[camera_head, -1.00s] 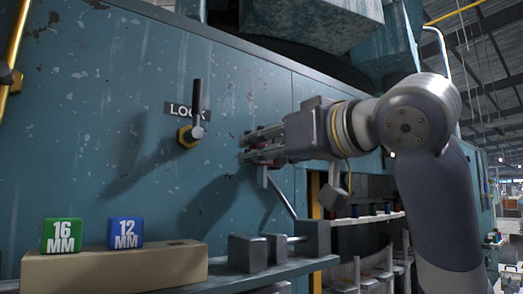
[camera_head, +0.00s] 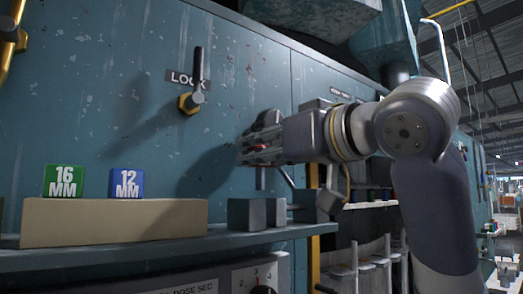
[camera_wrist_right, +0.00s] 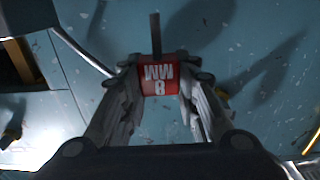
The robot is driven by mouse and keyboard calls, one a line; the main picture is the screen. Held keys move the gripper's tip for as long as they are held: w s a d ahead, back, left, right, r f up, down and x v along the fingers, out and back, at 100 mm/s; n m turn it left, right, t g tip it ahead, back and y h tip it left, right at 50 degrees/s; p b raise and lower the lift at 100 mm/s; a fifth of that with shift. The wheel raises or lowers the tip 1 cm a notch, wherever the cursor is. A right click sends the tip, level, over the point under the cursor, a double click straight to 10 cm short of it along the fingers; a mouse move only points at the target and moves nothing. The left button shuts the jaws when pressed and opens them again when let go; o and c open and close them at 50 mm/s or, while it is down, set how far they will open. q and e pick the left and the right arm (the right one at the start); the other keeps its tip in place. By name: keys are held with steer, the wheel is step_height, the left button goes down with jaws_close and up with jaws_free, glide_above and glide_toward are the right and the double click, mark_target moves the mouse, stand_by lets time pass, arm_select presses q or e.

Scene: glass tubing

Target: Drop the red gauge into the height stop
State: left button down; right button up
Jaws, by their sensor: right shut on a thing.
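The red gauge is a block marked 8 MM (camera_wrist_right: 158,79), seen in the right wrist view between my right gripper's fingers. My right gripper (camera_head: 256,150) is shut on it; in the head view only a little red shows between the fingertips. It holds the gauge above the grey metal blocks (camera_head: 257,213) on the ledge, which look like the height stop. The gauge is apart from these blocks. My left gripper is not in view.
A green 16 MM block (camera_head: 64,181) and a blue 12 MM block (camera_head: 127,183) stand on a tan holder (camera_head: 115,222) at the left of the ledge (camera_head: 180,250). A lock lever (camera_head: 196,80) sticks out of the teal panel above.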

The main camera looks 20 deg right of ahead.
mark_target(263, 181)
stand_by(0.8)
steer(key=shift+f+b, duration=2.15)
steer(key=shift+f, duration=0.25)
steer(key=o, duration=1.1)
steer(key=shift+s, duration=0.2)
steer(key=v, duration=1.1)
steer(key=shift+s+d+r, duration=0.1)
steer(key=shift+s+d, duration=0.05)
steer(key=shift+s, duration=0.2)
